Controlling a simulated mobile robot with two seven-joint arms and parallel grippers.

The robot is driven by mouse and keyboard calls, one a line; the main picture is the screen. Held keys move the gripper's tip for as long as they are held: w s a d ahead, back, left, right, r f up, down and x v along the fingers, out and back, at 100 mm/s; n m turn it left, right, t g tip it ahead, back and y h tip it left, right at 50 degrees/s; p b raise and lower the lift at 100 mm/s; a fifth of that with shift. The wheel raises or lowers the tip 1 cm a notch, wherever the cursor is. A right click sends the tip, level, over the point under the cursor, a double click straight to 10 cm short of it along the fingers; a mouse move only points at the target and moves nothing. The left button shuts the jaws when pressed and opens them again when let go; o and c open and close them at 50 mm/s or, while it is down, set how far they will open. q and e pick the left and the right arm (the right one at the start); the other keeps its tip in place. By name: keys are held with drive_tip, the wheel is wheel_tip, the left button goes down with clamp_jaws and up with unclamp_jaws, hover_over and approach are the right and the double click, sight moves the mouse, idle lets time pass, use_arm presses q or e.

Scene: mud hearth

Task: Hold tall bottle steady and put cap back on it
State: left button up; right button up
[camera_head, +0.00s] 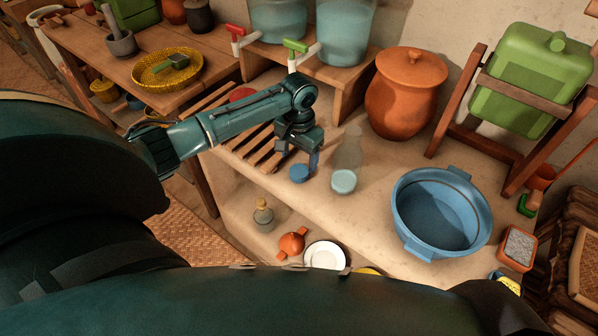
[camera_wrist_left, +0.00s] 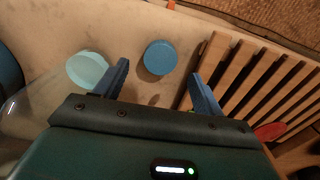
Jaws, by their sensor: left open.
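The blue cap (camera_head: 299,173) lies on the pale counter (camera_head: 385,262). It also shows in the left wrist view (camera_wrist_left: 160,57), just beyond the gap between my fingers. The tall bottle (camera_head: 344,181) is clear, with pale teal liquid at its base, and appears to stand upright right of the cap. In the left wrist view the bottle (camera_wrist_left: 88,70) is at the left, beside one finger; its clear upper part is faint. My left gripper (camera_head: 300,154) is open and empty, above and behind the cap. My right gripper is out of view.
A wooden slatted rack (camera_head: 262,148) lies left of the cap. A blue basin (camera_head: 440,212) and a clay pot (camera_head: 405,95) stand to the right. A small bottle (camera_head: 263,216), an orange pot (camera_head: 291,244) and a white plate (camera_head: 324,255) are nearer.

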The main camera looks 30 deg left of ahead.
sight(298, 169)
use_arm(q)
wheel_tip(298, 169, down, 5)
drive_tip(key=shift+f, duration=0.1)
drive_tip(key=shift+s, duration=0.1)
idle(0.3)
drive_tip(key=shift+c, duration=0.6)
drive_tip(key=c, duration=0.9)
